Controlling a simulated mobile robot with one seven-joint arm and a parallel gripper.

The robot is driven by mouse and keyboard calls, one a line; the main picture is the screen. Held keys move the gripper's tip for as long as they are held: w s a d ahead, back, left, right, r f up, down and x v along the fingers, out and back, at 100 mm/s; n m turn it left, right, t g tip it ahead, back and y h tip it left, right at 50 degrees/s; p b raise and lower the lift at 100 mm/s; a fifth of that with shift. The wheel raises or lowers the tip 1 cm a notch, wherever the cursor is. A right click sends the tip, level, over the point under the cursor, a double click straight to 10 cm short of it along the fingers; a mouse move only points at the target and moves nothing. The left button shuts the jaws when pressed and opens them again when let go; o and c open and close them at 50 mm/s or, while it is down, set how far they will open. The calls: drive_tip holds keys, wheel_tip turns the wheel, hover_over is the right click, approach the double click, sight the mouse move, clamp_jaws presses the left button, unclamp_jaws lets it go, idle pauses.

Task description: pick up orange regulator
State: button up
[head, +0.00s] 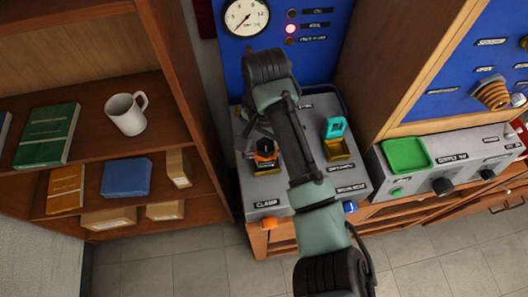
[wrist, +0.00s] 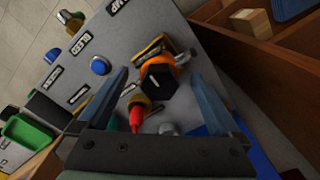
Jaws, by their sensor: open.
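The orange regulator (head: 265,155), with a black hexagonal top, stands on the grey bench panel (head: 262,190) left of my arm in the head view. In the wrist view the orange regulator (wrist: 160,80) shows its black top, with a yellow holder part beside it. My gripper (wrist: 159,88) is open and empty, one finger on each side of the regulator in the picture. I cannot tell how far the fingertips are above it. In the head view my arm hides part of the panel and my gripper is mostly hidden.
A teal regulator (head: 334,128) sits on a yellow holder right of my arm. A red-tipped fitting (wrist: 137,112) lies close beside the orange regulator. A blue button (wrist: 101,65) is on the panel. A wooden shelf with a white mug (head: 126,113) stands left; a green tray (head: 406,155) is right.

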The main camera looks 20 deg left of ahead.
drive_tip(key=shift+s+f, duration=0.1)
drive_tip(key=shift+f, duration=0.3)
drive_tip(key=shift+f, duration=0.1)
drive_tip(key=shift+c, duration=0.2)
clamp_jaws()
